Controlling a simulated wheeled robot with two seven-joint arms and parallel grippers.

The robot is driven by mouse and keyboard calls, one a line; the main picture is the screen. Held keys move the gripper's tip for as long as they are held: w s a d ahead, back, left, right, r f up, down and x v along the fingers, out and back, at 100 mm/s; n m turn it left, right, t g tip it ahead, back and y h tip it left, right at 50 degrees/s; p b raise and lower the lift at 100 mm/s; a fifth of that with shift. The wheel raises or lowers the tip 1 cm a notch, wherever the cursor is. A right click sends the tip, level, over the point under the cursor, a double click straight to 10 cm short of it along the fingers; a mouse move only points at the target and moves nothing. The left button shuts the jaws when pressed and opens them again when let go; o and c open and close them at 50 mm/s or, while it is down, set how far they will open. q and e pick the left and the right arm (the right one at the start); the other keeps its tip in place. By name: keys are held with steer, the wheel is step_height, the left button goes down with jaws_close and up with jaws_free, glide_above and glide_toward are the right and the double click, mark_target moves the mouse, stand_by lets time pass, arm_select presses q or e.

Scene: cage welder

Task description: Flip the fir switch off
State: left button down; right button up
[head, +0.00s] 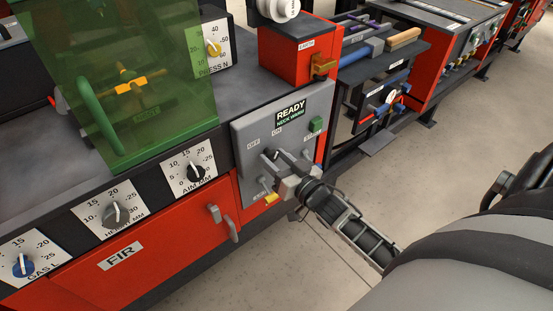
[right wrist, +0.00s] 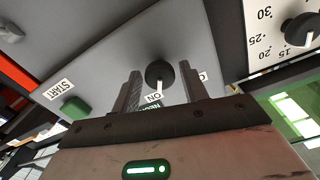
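The fir switch is a round black knob (right wrist: 160,72) on a grey panel (head: 250,129), with OFF and ON labels above it in the head view. In the right wrist view its white pointer is at the ON label. The panel is on the machine whose red front has a FIR label (head: 120,256). My right gripper (head: 279,160) is at the panel, its two fingers apart on either side of the knob. I see gaps between fingers and knob, so it looks open and not clamped. In the head view the gripper partly hides the knob. My left gripper is not in view.
A green START button (head: 316,124) and a READY display (head: 290,112) are close to the gripper on the same panel. The AIM MM dial (head: 194,171) is to the left. Open floor is at the right.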

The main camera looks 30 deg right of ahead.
steer(key=c, duration=0.6)
steer(key=n+p, duration=0.1)
steer(key=n, duration=0.4)
steer(key=shift+n, duration=0.4)
steer(key=n, duration=0.6)
stand_by(0.3)
steer(key=o, duration=0.9)
steer(key=shift+o, duration=0.2)
steer(key=s+d, duration=0.1)
steer(key=s, duration=1.5)
steer(key=shift+b, duration=0.4)
